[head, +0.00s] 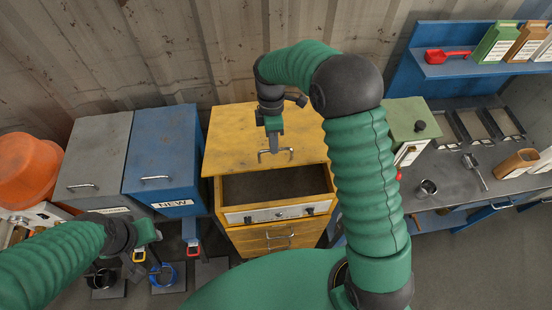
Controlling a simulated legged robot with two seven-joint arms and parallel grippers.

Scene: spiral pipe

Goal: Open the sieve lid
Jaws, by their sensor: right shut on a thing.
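The yellow sieve cabinet (265,236) stands at the centre of the head view. Its yellow lid (235,135) has a grey bar handle (289,152) near its front edge. The lid is away from the front of the opening, and the dark interior (275,184) shows below it. My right gripper (273,148) is shut on the lid handle. My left gripper (152,236) is at the lower left, apart from the cabinet; its fingers are too small and unclear to tell their state.
A grey bin (95,150) and a blue bin marked NEW (165,140) stand left of the cabinet. An orange tub (25,170) is at the far left. A green box (405,115) and a workbench (445,170) with tools are on the right. A corrugated wall is behind.

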